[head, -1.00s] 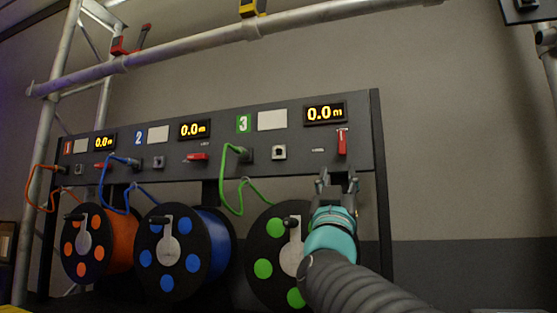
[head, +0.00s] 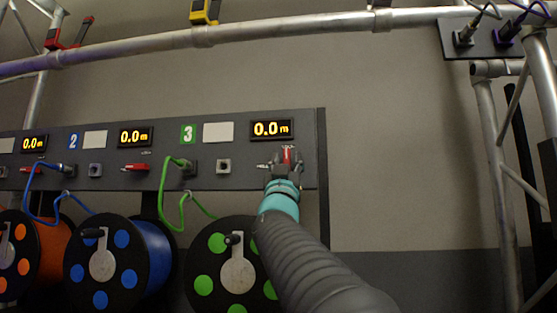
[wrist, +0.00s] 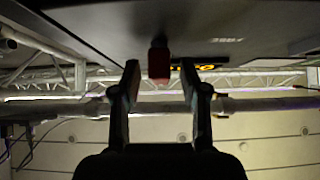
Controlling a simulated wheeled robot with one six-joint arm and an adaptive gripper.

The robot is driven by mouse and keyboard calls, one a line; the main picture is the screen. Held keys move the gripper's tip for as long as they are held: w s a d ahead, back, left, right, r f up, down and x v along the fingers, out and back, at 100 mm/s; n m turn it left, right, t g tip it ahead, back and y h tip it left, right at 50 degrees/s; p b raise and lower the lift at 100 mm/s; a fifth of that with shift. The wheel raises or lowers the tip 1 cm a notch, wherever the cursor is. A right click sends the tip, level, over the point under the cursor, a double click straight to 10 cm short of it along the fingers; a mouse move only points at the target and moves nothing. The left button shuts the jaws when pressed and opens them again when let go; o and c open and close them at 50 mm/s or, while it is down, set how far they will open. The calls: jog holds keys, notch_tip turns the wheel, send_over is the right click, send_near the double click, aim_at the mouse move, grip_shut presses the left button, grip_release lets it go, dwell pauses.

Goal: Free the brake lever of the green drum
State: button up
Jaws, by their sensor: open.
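The green drum (head: 209,285) hangs below panel section 3 (head: 188,134); its face has green discs and a crank. Its red brake lever (head: 287,155) is at the right end of the panel, under the 0.0 m display, and looks upright. My gripper (head: 285,162) is at the lever and partly hides it in the head view. In the wrist view, the red lever (wrist: 159,61) shows between the two spread fingers of my gripper (wrist: 160,78), with a gap on each side. The fingers are open and hold nothing.
The blue drum (head: 122,262) and orange drum (head: 22,258) stand to the left. A red lever (head: 135,168) lies sideways in the blue section. A green cable (head: 164,200) hangs left of my arm. A truss pipe (head: 270,32) crosses above; open wall lies right of the panel.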

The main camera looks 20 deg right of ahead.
grip_shut()
